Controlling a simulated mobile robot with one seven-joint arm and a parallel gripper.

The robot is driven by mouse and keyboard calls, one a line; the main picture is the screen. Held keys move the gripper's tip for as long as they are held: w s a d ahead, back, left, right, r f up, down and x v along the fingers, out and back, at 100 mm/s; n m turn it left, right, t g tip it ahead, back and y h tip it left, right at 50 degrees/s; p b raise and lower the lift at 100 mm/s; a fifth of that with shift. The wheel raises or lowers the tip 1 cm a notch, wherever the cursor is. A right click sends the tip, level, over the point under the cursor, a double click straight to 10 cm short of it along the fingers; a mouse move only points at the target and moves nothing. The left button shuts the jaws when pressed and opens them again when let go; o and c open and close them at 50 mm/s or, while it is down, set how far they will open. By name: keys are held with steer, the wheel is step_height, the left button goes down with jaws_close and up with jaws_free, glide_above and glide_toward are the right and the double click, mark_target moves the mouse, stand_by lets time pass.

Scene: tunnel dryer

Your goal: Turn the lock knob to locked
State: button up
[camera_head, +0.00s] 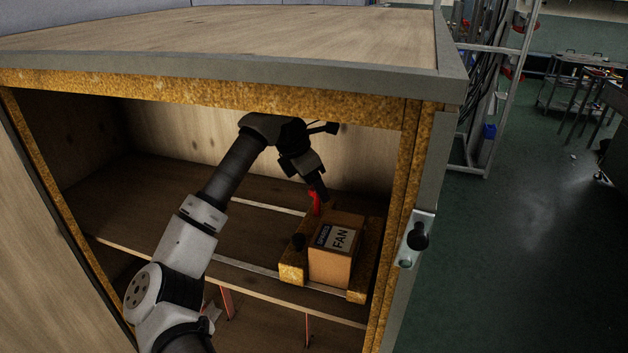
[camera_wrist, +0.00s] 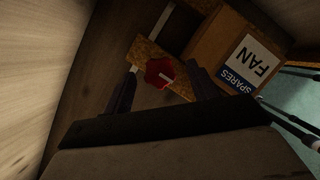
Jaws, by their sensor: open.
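A red lobed knob (camera_wrist: 158,73) with a pale bar on its face sits at a cork-like wooden block (camera_wrist: 147,52) in the wrist view. It also shows in the head view as a small red shape (camera_head: 315,203) behind the box marked FAN (camera_head: 334,262). My gripper (camera_wrist: 163,68) is open, with one dark finger on each side of the red knob in the picture. I cannot tell whether the fingers touch it. In the head view my gripper (camera_head: 319,190) reaches down just above the red knob. I cannot read which position the knob is in.
The cabinet (camera_head: 250,93) is open at the front, with its roof over my arm. The box stands between wooden blocks on the shelf (camera_head: 170,200). A metal latch plate (camera_head: 410,250) is on the right post.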

steer(key=c, duration=1)
steer(key=shift+m, duration=0.4)
steer(key=m, duration=0.1)
steer(key=m+g, duration=0.1)
steer(key=m, duration=0.1)
steer(key=shift+w+r+m+g, duration=0.1)
steer(key=shift+w+m+g, duration=0.1)
steer(key=shift+m+g, duration=0.1)
steer(key=m+g+p, duration=0.1)
steer(key=m, duration=0.1)
steer(key=m+p, duration=0.1)
steer(key=m, duration=0.1)
steer(key=shift+w+m+g, duration=0.15)
steer(key=shift+m+g, duration=0.15)
steer(key=shift+g, duration=0.1)
steer(key=m+g+p, duration=0.1)
steer(key=m, duration=0.1)
steer(key=m+p, duration=0.1)
steer(key=m, duration=0.2)
steer(key=shift+w+d+g+y+p, duration=0.15)
steer(key=shift+w+g+y+p, duration=0.05)
steer(key=shift+g+y+p, duration=0.2)
steer(key=shift+m+g+y, duration=0.3)
steer(key=shift+m+y, duration=0.2)
steer(key=shift+m, duration=1.4)
steer(key=shift+d, duration=0.1)
